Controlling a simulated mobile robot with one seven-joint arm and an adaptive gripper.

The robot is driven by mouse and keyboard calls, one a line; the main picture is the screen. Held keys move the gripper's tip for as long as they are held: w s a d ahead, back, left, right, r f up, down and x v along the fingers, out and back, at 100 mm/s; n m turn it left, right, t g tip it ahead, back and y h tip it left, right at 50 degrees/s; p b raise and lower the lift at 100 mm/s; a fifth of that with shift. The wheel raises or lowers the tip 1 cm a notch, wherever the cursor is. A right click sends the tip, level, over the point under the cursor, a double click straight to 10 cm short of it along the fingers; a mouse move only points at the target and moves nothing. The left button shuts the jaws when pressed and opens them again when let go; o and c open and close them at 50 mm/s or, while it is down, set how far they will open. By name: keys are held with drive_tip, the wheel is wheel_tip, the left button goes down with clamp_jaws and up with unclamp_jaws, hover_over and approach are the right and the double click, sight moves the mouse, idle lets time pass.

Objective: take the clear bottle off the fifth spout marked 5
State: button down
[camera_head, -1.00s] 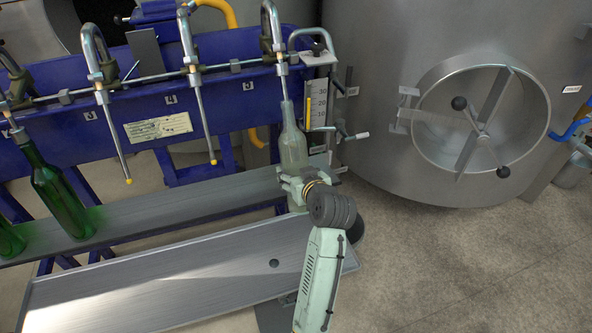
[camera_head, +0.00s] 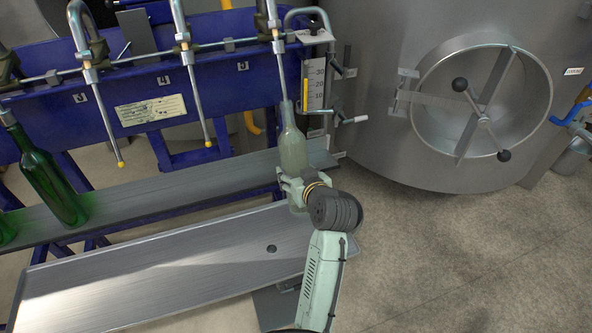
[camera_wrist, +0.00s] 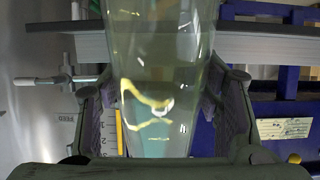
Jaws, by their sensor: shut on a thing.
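The clear bottle (camera_head: 293,148) hangs at the rightmost spout (camera_head: 279,72), with the spout tube running down into its neck. It is nearly upright. My gripper (camera_head: 297,188) is shut around the lower part of the bottle from the front right. In the wrist view the bottle (camera_wrist: 160,75) fills the middle, with a finger on each side of it. The bottle's base is partly hidden by my gripper in the head view.
Two empty spouts (camera_head: 105,120) hang to the left. A green bottle (camera_head: 50,172) stands at the far left on the grey shelf (camera_head: 170,195). A metal drip tray (camera_head: 150,265) lies in front. A steel tank (camera_head: 400,150) stands at the right, with open floor before it.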

sight(306, 210)
drive_tip(key=shift+s+d+f+b, duration=0.2)
drive_tip(key=shift+s+f+b, duration=0.45)
drive_tip(key=shift+f+b, duration=0.55)
drive_tip(key=shift+s+d+f+b, duration=0.2)
drive_tip(key=shift+s+f+b, duration=0.5)
drive_tip(key=shift+f, duration=0.95)
drive_tip(key=shift+s+d+f+b, duration=0.2)
drive_tip(key=shift+s+f+b, duration=0.4)
drive_tip(key=shift+f+b, duration=0.65)
drive_tip(key=shift+s+d+r+p, duration=0.15)
drive_tip(key=shift+s+d+p, duration=0.05)
drive_tip(key=shift+s+p, duration=0.35)
drive_tip(key=shift+f+p+v, duration=0.2)
drive_tip(key=shift+p+v, duration=0.1)
drive_tip(key=shift+v, duration=1.2)
drive_tip(key=shift+f+p+v, duration=0.25)
drive_tip(key=shift+v, duration=1.2)
drive_tip(key=shift+s+d, duration=0.1)
drive_tip(key=shift+s, duration=0.1)
drive_tip(key=shift+r, duration=0.1)
